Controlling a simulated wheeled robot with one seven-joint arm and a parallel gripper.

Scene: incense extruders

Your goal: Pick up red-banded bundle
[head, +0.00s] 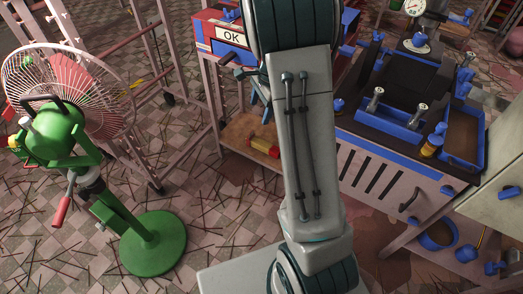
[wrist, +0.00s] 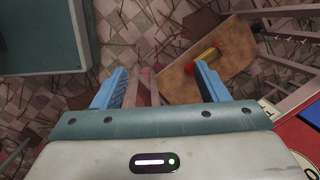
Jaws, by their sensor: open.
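The bundle, yellow with a red band (head: 264,147), lies on a low wooden shelf (head: 235,134) left of my arm in the head view. In the wrist view the bundle (wrist: 204,58) shows yellow and red on the brown shelf board (wrist: 178,88), just beyond my right-hand fingertip. My gripper (wrist: 160,68) is open and empty, its two blue fingers spread. The bundle is below and apart from the fingers, off to the right of the gap between them. My arm hides part of the shelf area in the head view.
The shelf stands within a pink metal frame (head: 209,88), with a red and blue box marked OK (head: 231,34) above it. A green-based fan (head: 152,243) stands left. A machine bench (head: 385,172) stands right. Thin sticks litter the tiled floor.

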